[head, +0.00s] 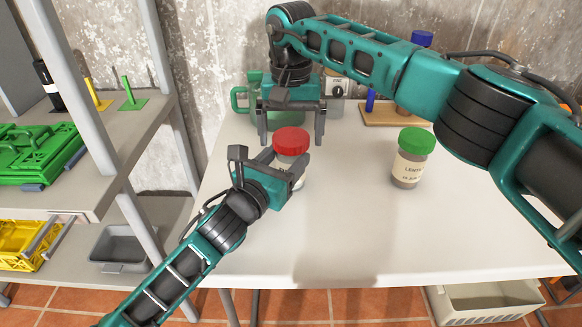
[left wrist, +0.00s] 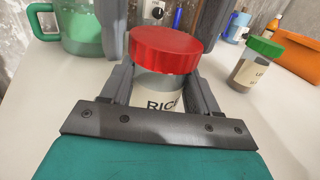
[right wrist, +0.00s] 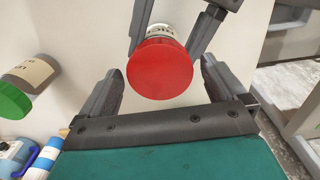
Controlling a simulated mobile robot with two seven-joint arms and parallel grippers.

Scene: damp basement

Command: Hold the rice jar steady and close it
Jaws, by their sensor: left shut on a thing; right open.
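The rice jar (left wrist: 157,92) stands upright on the white table, its label partly reading "RIC". A red lid (head: 291,141) sits on its mouth; I cannot tell how tight it is. The lid also shows from above in the right wrist view (right wrist: 160,69). My left gripper (head: 268,165) is shut on the jar's body below the lid, its fingers on either side. My right gripper (head: 291,138) is open above and behind the lid, pointing down. In the right wrist view the lid lies beyond its fingertips and is not between them.
A lentil jar with a green lid (head: 408,164) stands to the right. A green pitcher (left wrist: 80,28) is behind the rice jar, near the wall. A wooden board (head: 388,116) with bottles lies at the back. The front of the table (head: 340,240) is clear. A shelf stands left.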

